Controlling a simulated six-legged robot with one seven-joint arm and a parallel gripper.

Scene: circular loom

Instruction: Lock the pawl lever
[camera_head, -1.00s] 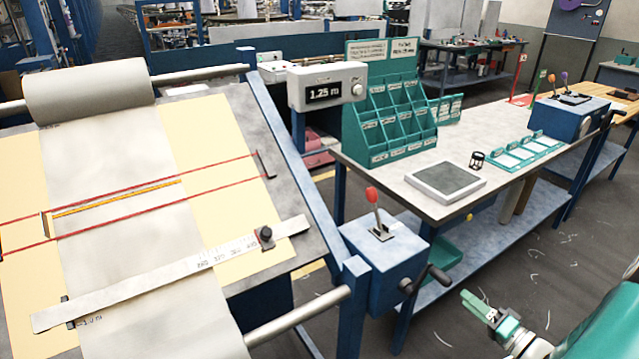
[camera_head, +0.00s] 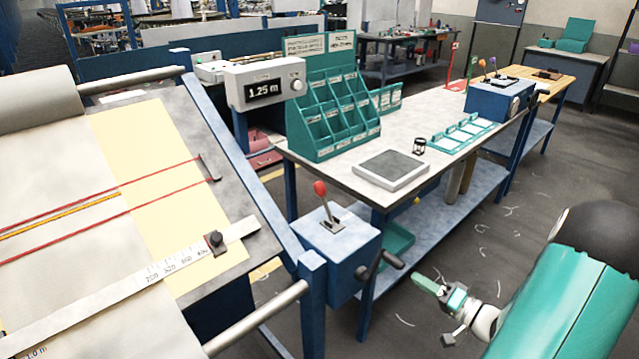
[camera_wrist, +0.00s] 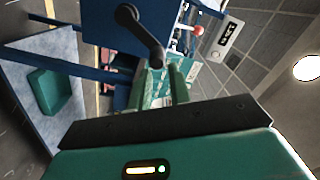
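A lever with a red knob (camera_head: 320,188) stands on top of a blue box (camera_head: 342,243) at the loom's near corner, tilted slightly left in the head view. A dark crank handle (camera_head: 380,265) sticks out of the box's right side. My gripper (camera_head: 440,290) is right of and lower than the box, apart from it. In the wrist view my gripper (camera_wrist: 158,75) has its two green fingers apart with nothing between them. The crank (camera_wrist: 143,35) is just beyond the fingers there, and the red knob (camera_wrist: 197,31) is further off to the right.
The sloped loom bed (camera_head: 190,150) with cloth and a ruler (camera_head: 150,272) fills the left. A bench (camera_head: 345,185) with green bins (camera_head: 335,115) stands behind the box. A second blue box (camera_head: 500,97) with levers stands at its far end. Floor to the right is open.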

